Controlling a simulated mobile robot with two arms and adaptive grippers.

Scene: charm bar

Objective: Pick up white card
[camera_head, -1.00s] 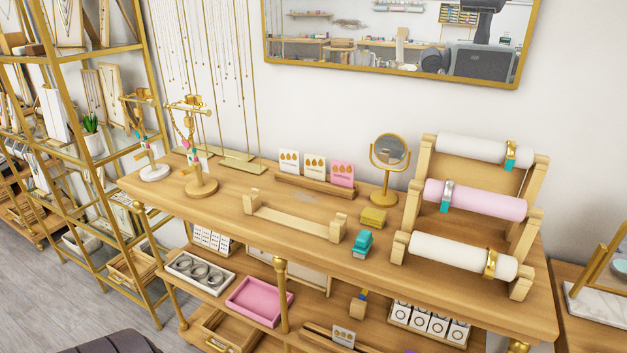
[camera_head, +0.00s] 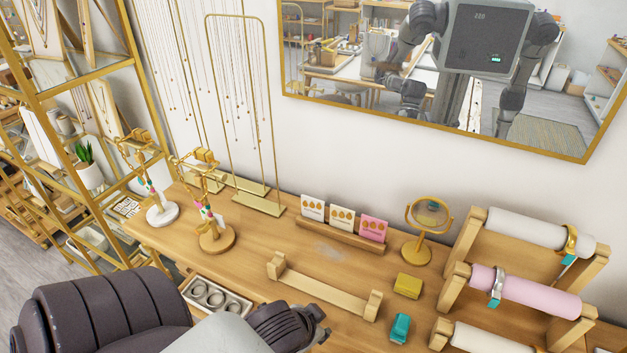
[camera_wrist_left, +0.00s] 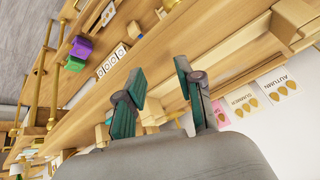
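A white card (camera_head: 312,207) with gold drop earrings stands at the left end of a wooden card stand (camera_head: 327,236). A cream card (camera_head: 341,217) and a pink card (camera_head: 374,228) stand to its right. In the left wrist view the white card (camera_wrist_left: 277,84) reads AUTUMN, beside the cream SUMMER card (camera_wrist_left: 240,102); the pink card is partly hidden by a finger. My left gripper (camera_head: 320,328) is over the table's front part, apart from the cards and nearer to me. In the left wrist view my left gripper (camera_wrist_left: 160,70) is open and empty. My right gripper is not in view directly.
A low wooden holder (camera_head: 325,288) lies between my left gripper and the cards. A yellow box (camera_head: 407,285), a teal box (camera_head: 399,328), a round mirror (camera_head: 430,228) and a bracelet rack (camera_head: 458,280) are to the right. Jewelry stands (camera_head: 216,238) are to the left.

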